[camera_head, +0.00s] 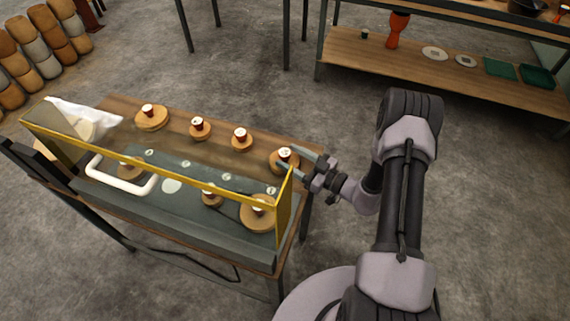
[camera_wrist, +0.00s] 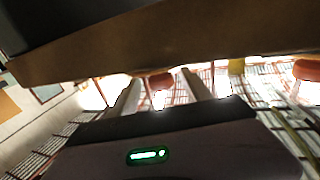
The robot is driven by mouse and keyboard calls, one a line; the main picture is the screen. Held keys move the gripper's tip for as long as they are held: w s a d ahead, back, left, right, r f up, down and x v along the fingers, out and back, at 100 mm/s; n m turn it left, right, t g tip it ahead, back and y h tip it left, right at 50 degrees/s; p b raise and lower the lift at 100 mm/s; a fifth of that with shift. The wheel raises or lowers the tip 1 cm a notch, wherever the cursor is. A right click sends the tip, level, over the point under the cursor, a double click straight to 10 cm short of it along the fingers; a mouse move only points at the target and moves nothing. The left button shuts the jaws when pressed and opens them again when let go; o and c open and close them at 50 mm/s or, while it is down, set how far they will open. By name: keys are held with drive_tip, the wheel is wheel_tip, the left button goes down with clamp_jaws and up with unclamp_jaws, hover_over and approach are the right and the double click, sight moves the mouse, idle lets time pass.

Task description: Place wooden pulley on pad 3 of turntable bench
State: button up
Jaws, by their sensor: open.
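Several round wooden pulleys with red-brown hubs stand on the turntable bench (camera_head: 180,118) in the head view. The one nearest my gripper is a wooden pulley (camera_head: 284,158) at the bench's right end. My gripper (camera_head: 296,163) is open beside this pulley, coming from the right, with its fingertips at or very near it; contact cannot be told. In the wrist view the two pale fingers (camera_wrist: 162,96) are apart, with a reddish object behind the gap. Small pale discs (camera_head: 227,177) lie on the dark top; their numbers are not legible, so pad 3 cannot be picked out.
A yellow-edged clear guard (camera_head: 160,165) stands along the bench front, with a white handle (camera_head: 120,178). More pulleys stand behind it, including a large one (camera_head: 257,213) at front right. A shelf rack (camera_head: 450,75) stands at the back right. The floor between is clear.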

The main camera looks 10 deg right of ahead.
sight(283, 151)
drive_tip(key=x, duration=0.2)
drive_tip(key=shift+w+a+f+b, duration=0.25)
drive_tip(key=shift+a+f+b, duration=0.05)
drive_tip(key=shift+a, duration=0.05)
drive_tip(key=shift+r, duration=0.1)
clamp_jaws()
drive_tip(key=shift+r+p, duration=0.5)
drive_tip(key=shift+r, duration=0.05)
wheel_tip(283, 151, up, 3)
drive_tip(key=shift+f+p, duration=0.1)
drive_tip(key=shift+p, duration=0.85)
drive_tip(key=s+a+r+p+v, duration=0.15)
drive_tip(key=p+v, duration=0.25)
drive_tip(key=v, duration=1.2)
drive_tip(key=w+a+r+m+t+h, duration=0.2)
drive_tip(key=w+a+r, duration=0.3)
drive_tip(key=a+r, duration=0.4)
wheel_tip(283, 151, up, 3)
drive_tip(key=shift+w+f+h, duration=0.2)
drive_tip(key=shift+w+h, duration=0.15)
drive_tip(key=shift+h, duration=0.35)
